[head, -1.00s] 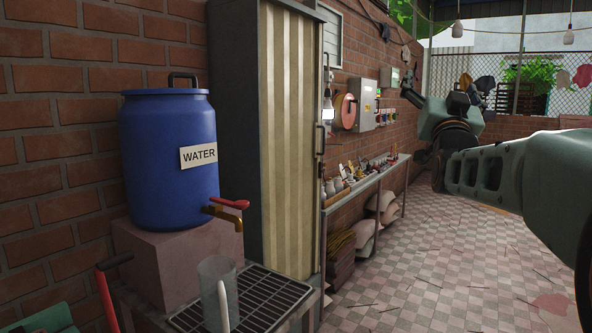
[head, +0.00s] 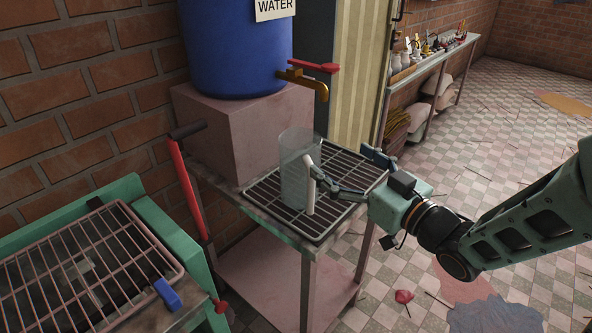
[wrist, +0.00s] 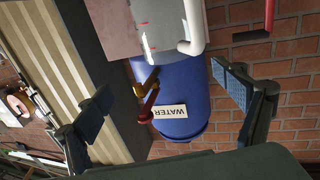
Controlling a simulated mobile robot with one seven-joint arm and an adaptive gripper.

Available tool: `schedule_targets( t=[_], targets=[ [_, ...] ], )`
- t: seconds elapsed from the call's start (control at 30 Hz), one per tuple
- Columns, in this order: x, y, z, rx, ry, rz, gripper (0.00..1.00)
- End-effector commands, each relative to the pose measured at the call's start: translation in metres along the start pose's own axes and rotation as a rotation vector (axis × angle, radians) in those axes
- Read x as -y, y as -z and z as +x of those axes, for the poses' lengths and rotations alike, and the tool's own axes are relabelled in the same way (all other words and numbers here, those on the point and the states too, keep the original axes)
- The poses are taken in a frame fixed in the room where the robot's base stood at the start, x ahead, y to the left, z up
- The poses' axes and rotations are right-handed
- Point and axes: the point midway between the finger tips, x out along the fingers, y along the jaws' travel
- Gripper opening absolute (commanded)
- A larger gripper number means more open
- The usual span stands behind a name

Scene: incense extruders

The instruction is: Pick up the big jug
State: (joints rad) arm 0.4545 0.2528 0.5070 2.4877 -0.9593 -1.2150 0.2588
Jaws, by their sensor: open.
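The big jug (head: 294,178) is a clear grey cylinder with a white handle. It stands upright on the black drip grate (head: 345,208) of the small table, below the water tap. My gripper (head: 345,172) is open just right of the jug, on its handle side. One finger looks very close to the handle in the head view; I cannot tell if it touches. In the wrist view, the jug (wrist: 160,28) and its handle lie at the top edge, beyond the spread fingers (wrist: 165,100), with nothing between the pads.
The blue water barrel (head: 235,50) with a red-levered tap (head: 318,78) stands on a pink block (head: 245,135) behind the jug. A green machine with a wire rack (head: 85,265) and a red lever (head: 188,190) are at left.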

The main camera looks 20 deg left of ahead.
Motion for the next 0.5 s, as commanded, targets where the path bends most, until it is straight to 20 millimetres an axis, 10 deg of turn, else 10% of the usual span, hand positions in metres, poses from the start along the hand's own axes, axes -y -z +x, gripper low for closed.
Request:
schedule_targets(
  t=[0.5],
  targets=[
    [0.019, -0.007, 0.051, 0.002, 0.041, 0.015, 0.89]
  ],
)
